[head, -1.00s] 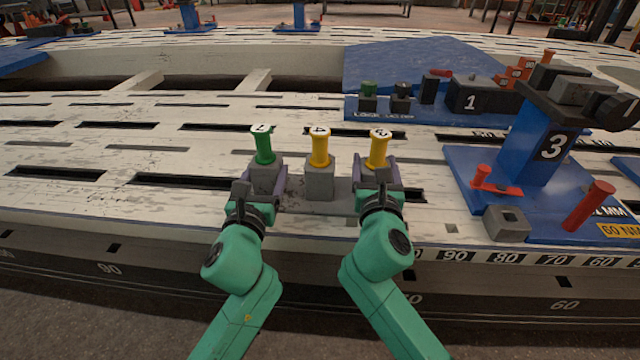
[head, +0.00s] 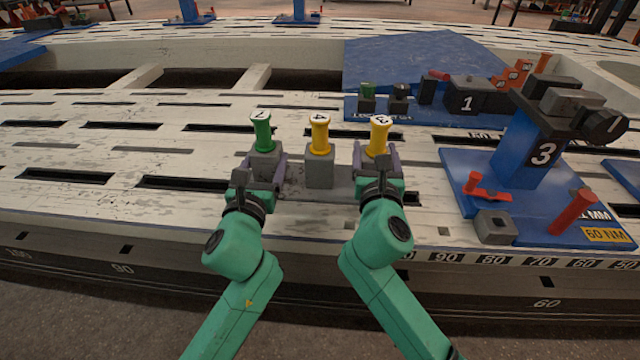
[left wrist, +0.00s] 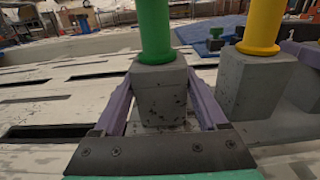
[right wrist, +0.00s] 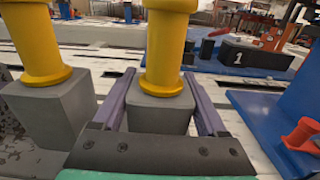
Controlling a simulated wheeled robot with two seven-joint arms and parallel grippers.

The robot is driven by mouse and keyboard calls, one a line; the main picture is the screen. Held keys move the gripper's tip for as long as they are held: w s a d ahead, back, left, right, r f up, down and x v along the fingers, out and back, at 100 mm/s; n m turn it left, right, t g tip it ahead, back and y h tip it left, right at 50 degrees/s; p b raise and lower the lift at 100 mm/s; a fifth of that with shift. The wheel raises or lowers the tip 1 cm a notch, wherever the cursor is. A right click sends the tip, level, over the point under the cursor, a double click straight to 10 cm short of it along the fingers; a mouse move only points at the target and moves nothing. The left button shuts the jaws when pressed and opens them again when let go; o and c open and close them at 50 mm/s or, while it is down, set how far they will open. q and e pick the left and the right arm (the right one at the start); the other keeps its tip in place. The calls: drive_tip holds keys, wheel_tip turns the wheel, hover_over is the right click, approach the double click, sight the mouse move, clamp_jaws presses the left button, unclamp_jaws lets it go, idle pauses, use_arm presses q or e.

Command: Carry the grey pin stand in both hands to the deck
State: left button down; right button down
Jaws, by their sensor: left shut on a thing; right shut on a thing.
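The grey pin stand (head: 340,189) has a flat base and three blocks in a row. A green pin (head: 261,130) stands in the left block, a yellow pin (head: 320,133) in the middle one and another yellow pin (head: 379,135) in the right one, all upright. My left gripper (head: 264,168) is shut on the left block, its fingers on both sides in the left wrist view (left wrist: 163,100). My right gripper (head: 379,172) is shut on the right block, also in the right wrist view (right wrist: 160,110). The stand looks level over the white slotted deck (head: 110,205); any gap below it is unclear.
A blue fixture marked 3 (head: 540,150) stands right of the stand, with a small grey block (head: 494,227) on its plate. Behind is a blue tray (head: 440,119) with dark blocks. The slotted surface to the left is clear.

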use_arm(q)
drive_tip(key=shift+a+r, duration=0.1)
drive_tip(key=shift+r, duration=0.2)
use_arm(e)
drive_tip(key=shift+r, duration=0.25)
